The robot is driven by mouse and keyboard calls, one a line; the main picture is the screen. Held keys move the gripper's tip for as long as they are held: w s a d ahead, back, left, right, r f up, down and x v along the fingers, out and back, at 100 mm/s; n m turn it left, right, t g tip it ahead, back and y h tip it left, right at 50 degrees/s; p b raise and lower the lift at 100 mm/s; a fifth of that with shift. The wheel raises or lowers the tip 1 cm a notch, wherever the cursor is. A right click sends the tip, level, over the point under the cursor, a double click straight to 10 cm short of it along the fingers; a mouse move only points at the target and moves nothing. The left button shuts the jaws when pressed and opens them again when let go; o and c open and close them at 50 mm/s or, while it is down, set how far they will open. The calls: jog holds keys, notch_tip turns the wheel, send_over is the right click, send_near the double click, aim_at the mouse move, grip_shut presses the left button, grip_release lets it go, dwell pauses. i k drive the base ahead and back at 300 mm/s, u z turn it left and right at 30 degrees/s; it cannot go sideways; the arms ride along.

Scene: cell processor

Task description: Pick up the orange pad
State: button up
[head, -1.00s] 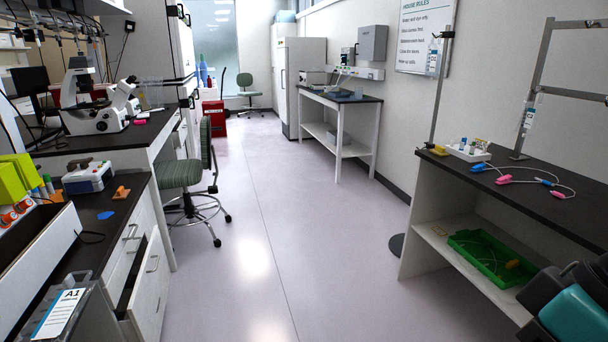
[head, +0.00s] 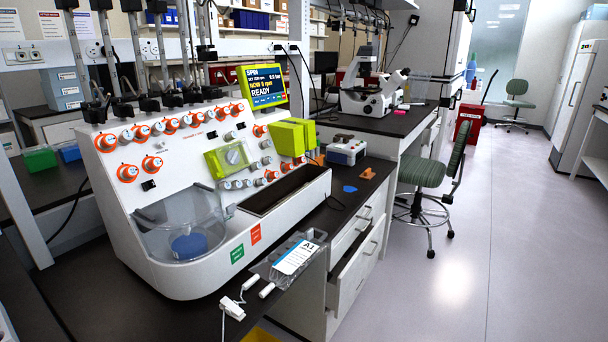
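A small orange piece (head: 367,174) lies on the dark bench top, right of the white box-shaped device; it looks like a flat base with a raised part. A flat orange-red square (head: 255,234) is on the front face of the white cell processor (head: 185,278), beside a green square (head: 237,254). I cannot tell for sure which of these is the orange pad. My gripper is not in view.
The white device (head: 346,150) and a blue flat piece (head: 350,189) are near the small orange piece. A clear bag labelled A1 (head: 295,257) lies at the bench front. A drawer (head: 352,268) stands open below.

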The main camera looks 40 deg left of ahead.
aim_at(367, 175)
jog(key=u, duration=0.45)
jog(key=i, duration=3.95)
jog(key=u, duration=2.05)
